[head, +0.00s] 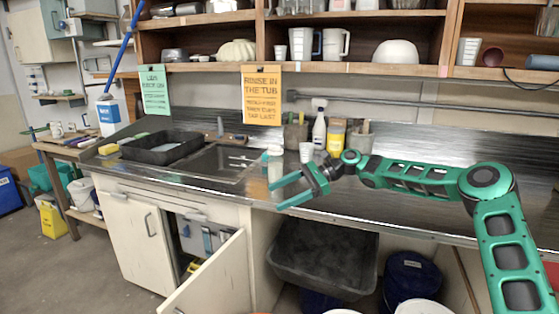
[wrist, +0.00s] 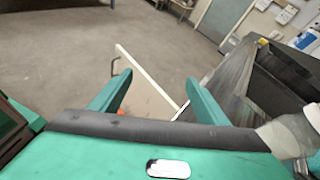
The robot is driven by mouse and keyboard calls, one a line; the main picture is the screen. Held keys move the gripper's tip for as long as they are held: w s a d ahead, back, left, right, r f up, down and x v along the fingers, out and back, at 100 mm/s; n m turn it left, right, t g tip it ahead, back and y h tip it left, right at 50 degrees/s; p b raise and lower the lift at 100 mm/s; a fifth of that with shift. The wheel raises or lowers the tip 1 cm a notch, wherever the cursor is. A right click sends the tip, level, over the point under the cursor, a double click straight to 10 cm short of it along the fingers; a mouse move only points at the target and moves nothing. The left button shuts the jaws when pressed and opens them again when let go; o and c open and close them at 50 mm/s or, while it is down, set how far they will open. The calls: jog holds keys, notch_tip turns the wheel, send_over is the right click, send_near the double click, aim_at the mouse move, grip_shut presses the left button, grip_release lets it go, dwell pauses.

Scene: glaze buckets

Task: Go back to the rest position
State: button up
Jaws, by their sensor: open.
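My gripper (head: 281,189) is open and empty, with its two green fingers apart. It is held in the air in front of the steel counter (head: 400,184), around the height of the counter's edge. My green arm reaches in from the right side of the head view. In the wrist view, the open fingers of my gripper (wrist: 155,98) have an open white cabinet door (wrist: 145,80) and the grey floor beyond them.
The open cabinet door (head: 212,280) juts out below my gripper. A black tub (head: 325,262) sits under the counter. Cups, a white bottle (head: 319,130) and a yellow-labelled jar (head: 336,138) stand behind the gripper. A black tray (head: 161,148) lies by the sink.

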jog(key=s+d+f+n+h, duration=0.45)
jog(key=s+d+h, duration=0.25)
jog(key=s, duration=0.4)
jog(key=s+d+r+n+t+h, duration=0.1)
jog(key=s+d+r+h, duration=0.15)
jog(key=s+d, duration=0.7)
jog(key=s+d+r+n+t+h, duration=0.1)
jog(key=s+d+h, duration=0.2)
jog(key=s+d, duration=1.3)
jog(key=s, duration=0.4)
jog(key=s+d, duration=0.7)
jog(key=s, duration=0.4)
jog(key=shift+s+d+t+h, duration=0.2)
jog(key=shift+d+t+h, duration=0.1)
jog(key=shift+t+h, duration=0.1)
jog(key=shift+r, duration=0.1)
